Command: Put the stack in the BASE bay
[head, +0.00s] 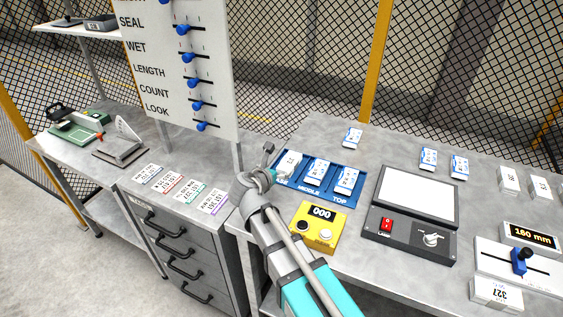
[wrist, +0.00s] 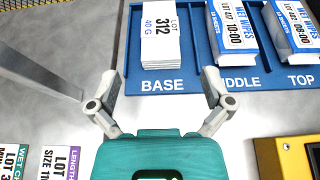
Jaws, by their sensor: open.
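The white stack (wrist: 161,38), with a label reading LOT 312 and 40 G, sits in the BASE bay of the blue tray (wrist: 190,84). In the head view the stack (head: 289,162) is at the left end of the tray (head: 311,190), partly beside my gripper. My gripper (wrist: 160,82) is open and empty, its fingers spread just in front of the BASE label and apart from the stack. In the head view my gripper (head: 267,158) hides part of the BASE bay. Blue-and-white wipes packs stand in the MIDDLE (head: 316,171) and TOP (head: 346,180) bays.
A yellow counter box (head: 318,228) reading 000 stands in front of the tray, with a light panel (head: 416,195) to its right. Loose packs (head: 428,158) lie farther back. Printed cards (head: 185,190) lie left on the drawer cabinet. A grey post (wrist: 45,88) stands left.

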